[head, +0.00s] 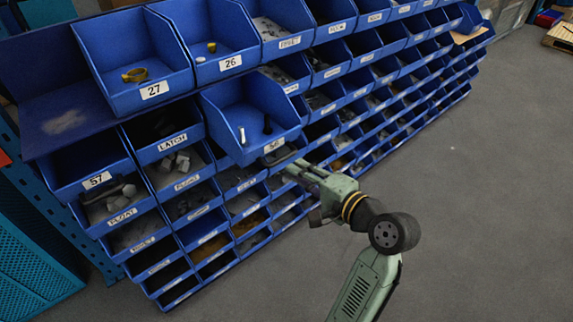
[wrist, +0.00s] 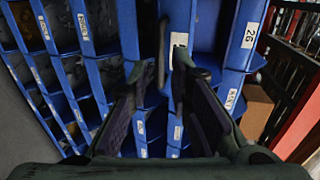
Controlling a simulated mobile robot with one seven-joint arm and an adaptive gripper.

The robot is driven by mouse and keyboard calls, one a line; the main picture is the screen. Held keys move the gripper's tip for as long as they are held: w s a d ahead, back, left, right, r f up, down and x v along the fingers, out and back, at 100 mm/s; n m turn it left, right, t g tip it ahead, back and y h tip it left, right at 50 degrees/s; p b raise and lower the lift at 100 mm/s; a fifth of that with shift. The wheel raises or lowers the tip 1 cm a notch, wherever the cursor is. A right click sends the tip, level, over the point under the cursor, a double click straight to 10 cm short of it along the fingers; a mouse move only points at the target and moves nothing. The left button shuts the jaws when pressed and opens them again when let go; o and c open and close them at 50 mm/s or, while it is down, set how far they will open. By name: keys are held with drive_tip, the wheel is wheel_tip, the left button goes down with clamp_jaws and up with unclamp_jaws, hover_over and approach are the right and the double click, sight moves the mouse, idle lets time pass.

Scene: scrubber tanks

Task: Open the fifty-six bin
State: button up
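The fifty-six bin (head: 240,133) is a blue open-topped bin in the rack. It stands out further than the LATCH bin on its left and holds a few small bolt-like parts. Its white label (head: 274,146) is on the front, with a dark handle-like bar (head: 281,156) just below. My gripper (head: 292,166) is at the front of this bin, close to the bar. In the wrist view, the two dark fingers of my gripper (wrist: 167,75) are apart, with a label and a dark bar near the tips. Contact with the bar is unclear.
Bins 27 (head: 140,75) and 26 (head: 215,45) jut out above. The bin marked 57 (head: 95,165) is to the left. Several more labelled blue bins fill the rack. Grey floor (head: 480,190) is clear on the right. A teal perforated cabinet (head: 30,260) stands at lower left.

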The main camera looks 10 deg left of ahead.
drive_tip(key=v, duration=0.3)
drive_tip(key=shift+s+d+r, duration=0.1)
drive_tip(key=shift+s+d, duration=0.15)
drive_tip(key=shift+d, duration=0.05)
